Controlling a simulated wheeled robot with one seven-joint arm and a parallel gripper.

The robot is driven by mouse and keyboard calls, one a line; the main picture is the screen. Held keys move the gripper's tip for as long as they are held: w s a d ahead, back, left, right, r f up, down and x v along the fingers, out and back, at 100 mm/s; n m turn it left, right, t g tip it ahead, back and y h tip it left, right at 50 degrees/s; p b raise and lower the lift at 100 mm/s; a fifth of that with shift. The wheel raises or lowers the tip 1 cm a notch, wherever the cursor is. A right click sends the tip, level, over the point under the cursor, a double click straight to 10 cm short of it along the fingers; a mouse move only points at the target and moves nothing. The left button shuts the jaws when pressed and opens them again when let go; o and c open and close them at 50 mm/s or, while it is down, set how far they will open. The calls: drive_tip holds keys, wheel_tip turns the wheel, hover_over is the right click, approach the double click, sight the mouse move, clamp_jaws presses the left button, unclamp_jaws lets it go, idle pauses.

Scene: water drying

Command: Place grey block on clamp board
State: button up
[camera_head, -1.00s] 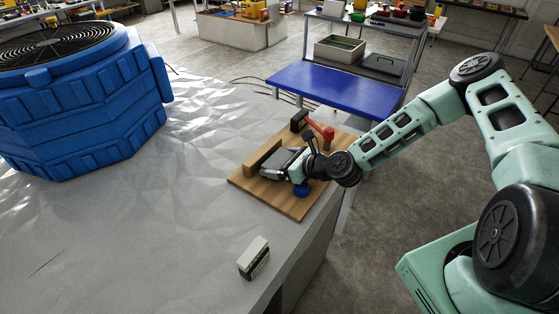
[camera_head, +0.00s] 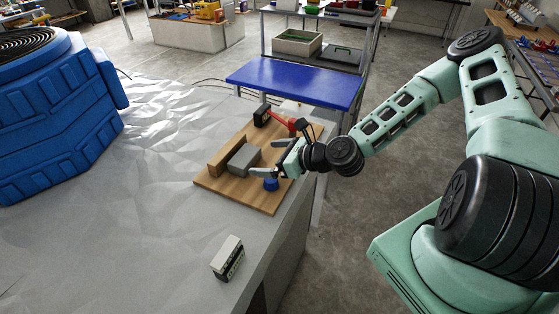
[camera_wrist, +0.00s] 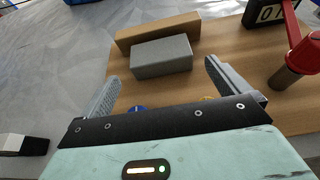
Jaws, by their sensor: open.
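The grey block (camera_head: 244,158) lies on the wooden clamp board (camera_head: 222,186), alongside a long wooden bar (camera_head: 226,151) fixed on the board. In the wrist view the grey block (camera_wrist: 161,57) sits just in front of the bar (camera_wrist: 158,35), beyond my fingertips. My gripper (camera_head: 270,158) is open and empty, to the right of the block and apart from it. In the wrist view its two fingers (camera_wrist: 162,75) are spread wide. A red clamp handle (camera_head: 281,119) stands at the board's far side, with a black box with digits (camera_wrist: 267,10) beside it.
A blue round knob (camera_head: 271,184) is on the board below my gripper. A black and white box (camera_head: 227,257) stands on the grey table (camera_head: 150,230) nearer the camera. A large blue fan unit (camera_head: 55,120) stands at left. A blue-topped bench (camera_head: 300,82) is behind.

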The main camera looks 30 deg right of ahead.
drive_tip(key=shift+v, duration=1.8)
